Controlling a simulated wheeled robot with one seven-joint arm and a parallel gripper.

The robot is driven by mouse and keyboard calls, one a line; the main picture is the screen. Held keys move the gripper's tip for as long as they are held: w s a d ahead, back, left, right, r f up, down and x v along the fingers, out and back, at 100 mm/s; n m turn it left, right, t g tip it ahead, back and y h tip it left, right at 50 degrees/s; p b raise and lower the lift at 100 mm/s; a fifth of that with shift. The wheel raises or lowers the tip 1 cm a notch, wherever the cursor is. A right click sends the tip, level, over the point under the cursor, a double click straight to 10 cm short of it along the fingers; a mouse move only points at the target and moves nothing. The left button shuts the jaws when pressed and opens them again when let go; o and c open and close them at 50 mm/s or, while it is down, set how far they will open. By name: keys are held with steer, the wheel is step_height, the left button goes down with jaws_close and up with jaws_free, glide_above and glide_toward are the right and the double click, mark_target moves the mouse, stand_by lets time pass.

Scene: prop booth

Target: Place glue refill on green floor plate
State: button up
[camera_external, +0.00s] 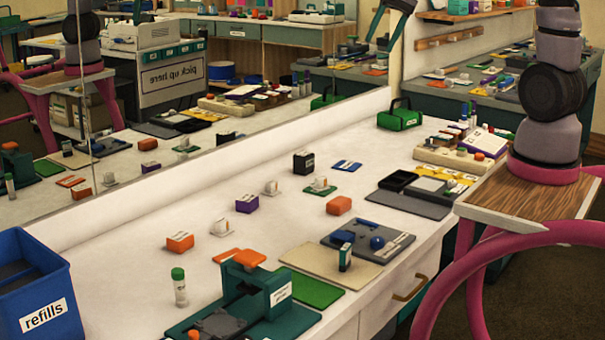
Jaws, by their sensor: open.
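A small white cylinder with a green cap (180,289) stands upright on the counter at the lower left; it may be the glue refill, but its label is too small to read. A small dark green box with a pale label (345,257) stands on a beige board. A flat green plate (318,293) lies between that board and the teal-and-orange device. A smaller green plate (310,190) lies farther back with a white item on it. My gripper (381,43) hangs at the top edge, far above and behind these things, open and empty, its upper part cut off.
A blue "refills" bin (45,318) stands at the left. Orange, purple and black boxes (303,162) are scattered around. A mirror behind the counter repeats the scene. Bare counter (120,235) shows at the left.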

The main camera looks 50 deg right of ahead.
steer(key=s+a+r+n+t+h, duration=0.1)
steer(key=s+r, duration=0.3)
steer(key=s, duration=0.5)
steer(key=s+a+r+n+t+h, duration=0.1)
steer(key=s+r+n+t, duration=0.2)
steer(key=s, duration=0.6)
steer(key=shift+s+r+n+h, duration=0.15)
steer(key=shift+r+n+h, duration=0.2)
steer(key=shift+n, duration=0.45)
